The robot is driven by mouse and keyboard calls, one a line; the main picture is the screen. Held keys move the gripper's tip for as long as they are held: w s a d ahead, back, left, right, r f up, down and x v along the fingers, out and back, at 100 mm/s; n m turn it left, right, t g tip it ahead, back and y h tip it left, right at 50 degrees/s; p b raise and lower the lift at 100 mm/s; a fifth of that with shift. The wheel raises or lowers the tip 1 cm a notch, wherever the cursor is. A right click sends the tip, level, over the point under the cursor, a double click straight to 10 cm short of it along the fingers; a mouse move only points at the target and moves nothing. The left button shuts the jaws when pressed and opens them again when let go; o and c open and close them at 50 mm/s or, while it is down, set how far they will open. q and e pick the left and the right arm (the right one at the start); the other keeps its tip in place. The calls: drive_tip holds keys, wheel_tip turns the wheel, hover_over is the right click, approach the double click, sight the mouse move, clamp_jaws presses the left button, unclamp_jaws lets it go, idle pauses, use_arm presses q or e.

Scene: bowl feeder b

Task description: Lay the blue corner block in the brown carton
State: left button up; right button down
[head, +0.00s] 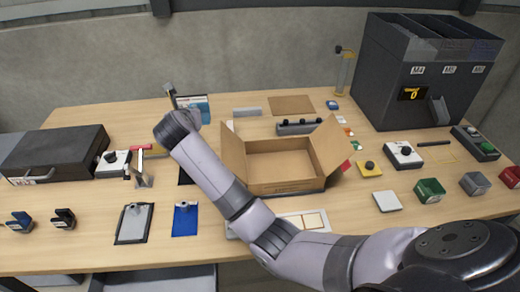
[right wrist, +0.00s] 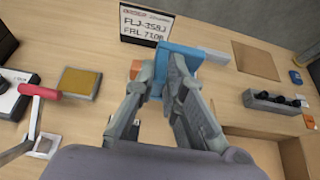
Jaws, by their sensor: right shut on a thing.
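The brown carton (head: 285,188) stands open on the table in the head view, its flaps spread and its visible inside empty. Part of it shows at the lower right of the right wrist view (right wrist: 293,158). My right gripper (right wrist: 163,72) is shut on the blue corner block (right wrist: 190,48), which sticks out past the fingertips. In the head view my right arm reaches across in front of the carton to its left, and the wrist largely hides the gripper. My left gripper is not in view.
A sign card (right wrist: 145,28) stands behind the block. A toggle clamp with a red handle (right wrist: 40,92) and a yellow-topped block (right wrist: 80,82) are to its left. A grey holder with black knobs (head: 299,127) stands behind the carton. A dark case (head: 55,153) lies far left.

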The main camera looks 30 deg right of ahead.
drive_tip(key=f, duration=0.7)
drive_tip(key=f+b, duration=0.1)
drive_tip(key=f, duration=0.7)
drive_tip(key=shift+w+d, duration=0.1)
drive_tip(key=shift+w, duration=0.1)
drive_tip(key=d, duration=0.1)
drive_tip(key=s+d+p, duration=0.1)
drive_tip(key=s+d, duration=0.1)
drive_tip(key=shift+d+r+p, duration=0.1)
drive_tip(key=shift+d+p, duration=0.3)
drive_tip(key=shift+f, duration=0.75)
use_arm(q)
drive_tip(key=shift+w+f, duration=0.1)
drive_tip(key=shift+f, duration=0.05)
use_arm(e)
drive_tip(key=shift+w+a, duration=0.1)
drive_tip(key=shift+f, duration=0.1)
drive_tip(key=c, duration=1.7)
unclamp_jaws()
drive_tip(key=shift+o, duration=0.2)
